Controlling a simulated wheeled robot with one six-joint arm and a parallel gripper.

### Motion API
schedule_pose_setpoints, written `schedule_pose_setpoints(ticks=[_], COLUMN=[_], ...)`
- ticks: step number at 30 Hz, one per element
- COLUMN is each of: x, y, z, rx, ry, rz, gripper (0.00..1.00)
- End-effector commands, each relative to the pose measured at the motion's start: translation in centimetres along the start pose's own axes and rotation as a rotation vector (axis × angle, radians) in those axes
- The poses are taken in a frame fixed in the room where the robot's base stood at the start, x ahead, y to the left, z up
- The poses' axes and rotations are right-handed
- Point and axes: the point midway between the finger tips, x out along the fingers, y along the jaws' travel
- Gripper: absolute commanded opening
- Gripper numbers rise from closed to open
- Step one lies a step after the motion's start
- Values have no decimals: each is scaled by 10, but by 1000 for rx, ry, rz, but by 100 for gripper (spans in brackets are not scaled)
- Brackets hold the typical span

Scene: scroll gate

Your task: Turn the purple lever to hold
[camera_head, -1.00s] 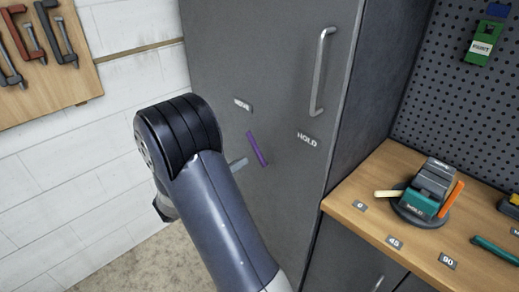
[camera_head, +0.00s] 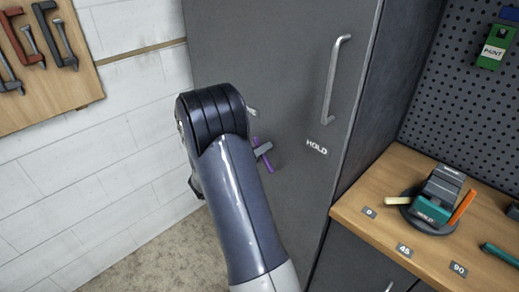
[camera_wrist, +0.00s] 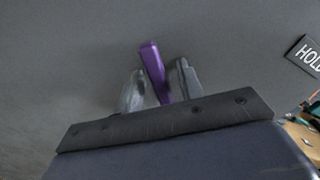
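The purple lever (camera_head: 268,159) is on the grey cabinet door, partly hidden behind my arm and a finger in the head view. It stands slightly tilted from upright, its top leaning left, in the wrist view (camera_wrist: 153,66). My gripper (camera_wrist: 160,78) has its two fingers apart, one on each side of the lever. The HOLD label (camera_head: 316,146) is on the door to the right of the lever. The other label (camera_head: 252,111) is mostly hidden by my arm.
The cabinet door (camera_head: 285,50) has a long vertical handle (camera_head: 334,80) above the HOLD label. A wooden workbench (camera_head: 375,228) with a vise (camera_head: 436,196) stands to the right. A tool board (camera_head: 75,85) hangs on the left wall.

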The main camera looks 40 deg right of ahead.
Motion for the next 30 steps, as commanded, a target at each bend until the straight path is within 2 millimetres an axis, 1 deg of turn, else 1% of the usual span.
schedule_pose_setpoints(ticks=[1,2,13,30], x=[0,0,0,0], y=[0,0,0,-1], z=[0,0,0,-1], rx=[0,0,0,23], ry=[0,0,0,0], rz=[0,0,0,0], gripper=[32,30,0,0])
